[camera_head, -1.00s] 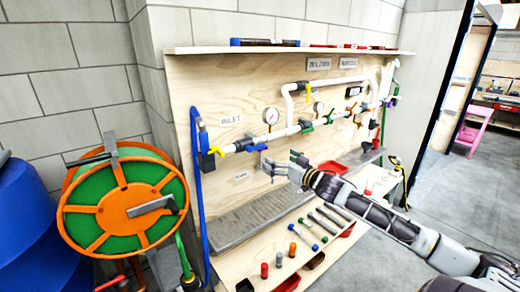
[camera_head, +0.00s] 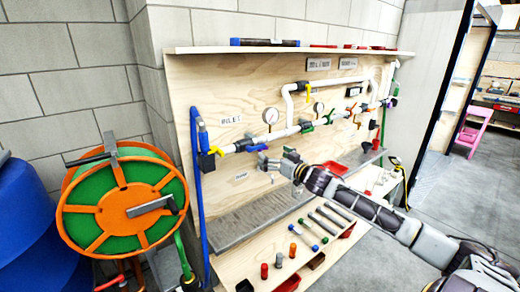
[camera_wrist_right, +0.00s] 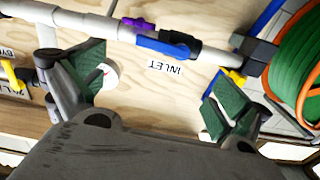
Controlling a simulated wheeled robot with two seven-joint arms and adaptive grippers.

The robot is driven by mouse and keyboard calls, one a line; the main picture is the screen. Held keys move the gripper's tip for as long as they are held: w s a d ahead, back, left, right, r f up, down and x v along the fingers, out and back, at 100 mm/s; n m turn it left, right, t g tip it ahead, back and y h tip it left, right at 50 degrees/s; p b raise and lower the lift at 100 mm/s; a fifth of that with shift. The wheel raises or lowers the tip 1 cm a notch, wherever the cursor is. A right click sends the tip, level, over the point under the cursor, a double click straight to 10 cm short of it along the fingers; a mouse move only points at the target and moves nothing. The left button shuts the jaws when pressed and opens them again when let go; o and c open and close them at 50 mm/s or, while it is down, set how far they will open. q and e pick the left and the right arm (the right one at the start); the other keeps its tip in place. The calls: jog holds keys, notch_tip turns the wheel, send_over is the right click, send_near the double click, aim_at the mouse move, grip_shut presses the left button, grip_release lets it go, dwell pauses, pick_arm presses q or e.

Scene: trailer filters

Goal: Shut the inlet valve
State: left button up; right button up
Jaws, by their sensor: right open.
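A white pipe runs along the plywood panel below the INLET label (camera_head: 230,120). A blue lever handle (camera_head: 256,148) sits on this pipe near the label. In the right wrist view the blue handle (camera_wrist_right: 165,45) lies nearly along the pipe, beside a purple piece (camera_wrist_right: 138,22). A yellow handle (camera_head: 217,151) is at the pipe's left end; it also shows in the right wrist view (camera_wrist_right: 235,78). My right gripper (camera_head: 277,160) is open and empty, in front of the panel just below and right of the blue handle. In the right wrist view its spread fingers (camera_wrist_right: 155,90) frame the INLET label. My left gripper is not in view.
A pressure gauge (camera_head: 270,116) and other valves sit further right on the pipework. A metal tray (camera_head: 235,232) and a lower shelf with tools and small cylinders are below. A green and orange hose reel (camera_head: 125,210) and blue drum (camera_head: 35,230) stand left.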

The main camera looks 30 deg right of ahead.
aim_at(258, 146)
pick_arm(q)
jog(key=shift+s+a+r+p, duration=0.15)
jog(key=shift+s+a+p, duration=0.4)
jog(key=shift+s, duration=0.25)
pick_arm(e)
jog(key=shift+w+a, duration=0.15)
jog(key=shift+w, duration=2)
jog(key=shift+w+a, duration=0.15)
jog(key=shift+w, duration=1.95)
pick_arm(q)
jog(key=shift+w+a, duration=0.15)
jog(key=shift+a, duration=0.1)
pick_arm(e)
jog(key=c, duration=1.5)
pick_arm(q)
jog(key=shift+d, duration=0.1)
pick_arm(e)
jog(key=shift+o, duration=0.2)
